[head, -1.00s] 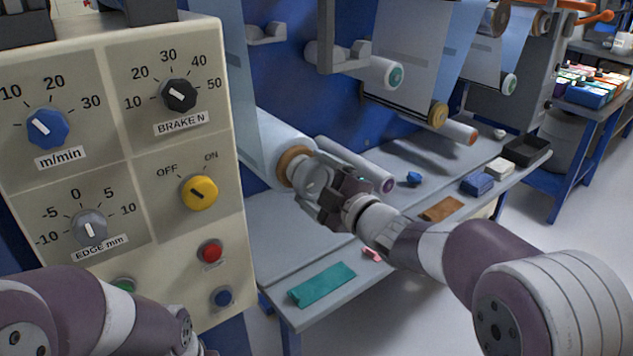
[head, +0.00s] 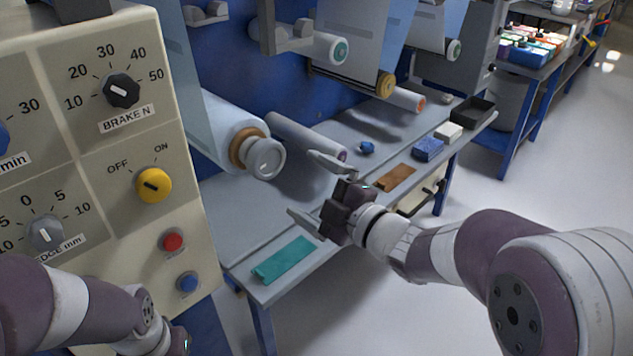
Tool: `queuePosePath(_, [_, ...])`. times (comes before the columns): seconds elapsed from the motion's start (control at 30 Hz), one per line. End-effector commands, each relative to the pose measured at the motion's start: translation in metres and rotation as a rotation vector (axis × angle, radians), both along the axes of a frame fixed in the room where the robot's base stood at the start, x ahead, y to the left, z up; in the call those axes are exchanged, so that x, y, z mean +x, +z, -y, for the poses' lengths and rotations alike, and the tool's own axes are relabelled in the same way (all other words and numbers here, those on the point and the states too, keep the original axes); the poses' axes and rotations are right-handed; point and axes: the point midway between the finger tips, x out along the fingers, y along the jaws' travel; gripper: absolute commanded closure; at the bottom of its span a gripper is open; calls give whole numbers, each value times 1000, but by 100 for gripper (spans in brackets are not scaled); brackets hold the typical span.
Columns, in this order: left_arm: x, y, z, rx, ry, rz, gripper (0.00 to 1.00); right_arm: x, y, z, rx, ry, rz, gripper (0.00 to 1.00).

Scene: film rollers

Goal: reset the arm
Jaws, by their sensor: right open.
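My right gripper (head: 306,184) is open and empty over the front part of the grey bench (head: 228,210). Its fingers point left, one toward the rollers and one toward the bench's front edge. It is apart from the film roll (head: 225,128) and its metal end knob (head: 265,158). My left arm (head: 75,305) crosses the lower left in front of the control panel; the left gripper's fingers are not visible.
The control panel (head: 205,250) with knobs and buttons stands at left. On the bench are a teal strip (head: 285,260), a brown piece (head: 396,177), a blue block (head: 428,149), a white block (head: 448,131) and a black tray (head: 473,112). Floor at right is clear.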

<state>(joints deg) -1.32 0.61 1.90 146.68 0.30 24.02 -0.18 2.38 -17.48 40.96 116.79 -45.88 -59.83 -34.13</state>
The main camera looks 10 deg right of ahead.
Motion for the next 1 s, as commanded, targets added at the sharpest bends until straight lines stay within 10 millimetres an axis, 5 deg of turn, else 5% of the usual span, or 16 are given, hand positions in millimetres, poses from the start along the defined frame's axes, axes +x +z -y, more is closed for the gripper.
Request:
queuePosePath(0.6, [0,5,0,0,0,0,100,-12,-4,10,11,-9,-29,0])
queuePosePath(0.67, [0,5,0,0,0,0,100,-7,-19,20,21,-68,-120,0])
queuePosePath(0.8, [0,5,0,0,0,0,100,-11,-88,80,125,-438,-554,0])
queuePosePath(0.9, [0,5,0,0,0,0,100,-47,-137,115,239,-734,-891,0])
queuePosePath(1.0, [0,5,0,0,0,0,100,-98,-171,127,339,-978,-1184,0])
